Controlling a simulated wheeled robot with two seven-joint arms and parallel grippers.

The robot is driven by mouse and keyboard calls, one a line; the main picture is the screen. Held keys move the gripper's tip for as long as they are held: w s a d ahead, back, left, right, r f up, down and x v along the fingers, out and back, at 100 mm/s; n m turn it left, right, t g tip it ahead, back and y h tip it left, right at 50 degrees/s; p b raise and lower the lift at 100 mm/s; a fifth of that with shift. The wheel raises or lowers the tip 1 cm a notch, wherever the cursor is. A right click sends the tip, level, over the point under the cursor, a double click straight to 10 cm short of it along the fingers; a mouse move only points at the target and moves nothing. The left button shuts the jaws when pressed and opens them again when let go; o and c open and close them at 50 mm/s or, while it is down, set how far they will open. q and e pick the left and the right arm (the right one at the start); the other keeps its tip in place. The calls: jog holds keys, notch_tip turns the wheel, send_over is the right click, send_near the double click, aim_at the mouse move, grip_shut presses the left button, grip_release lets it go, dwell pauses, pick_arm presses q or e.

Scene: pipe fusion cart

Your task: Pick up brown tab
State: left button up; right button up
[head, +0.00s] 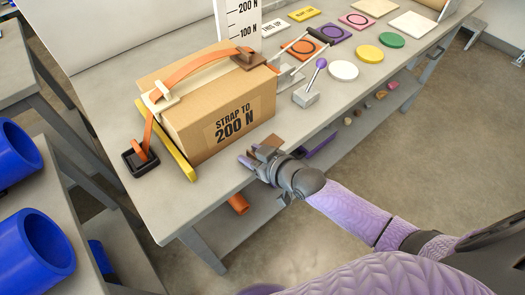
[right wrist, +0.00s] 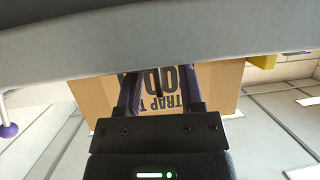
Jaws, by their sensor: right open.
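A brown tab (head: 248,61) sits on the orange strap at the top right of the cardboard box (head: 205,105). A smaller brown piece (head: 271,141) shows at my right gripper, by the table's front edge. I cannot tell whether it lies between the fingers. My right gripper (head: 255,155) is open, in front of and below the box's printed face. In the right wrist view its two dark fingers (right wrist: 160,92) stand apart with a thin dark strip between them, and their tips are hidden by a grey band. My left gripper is not in view.
The table (head: 160,212) has a yellow bar (head: 166,139) and a black strap anchor (head: 140,162) left of the box. A purple-knobbed lever (head: 307,95) and coloured discs stand to the right. Blue pipes (head: 45,245) lie at left. The floor in front is clear.

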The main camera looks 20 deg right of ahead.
jog(key=shift+r, duration=0.1)
jog(key=shift+c, duration=0.7)
grip_shut()
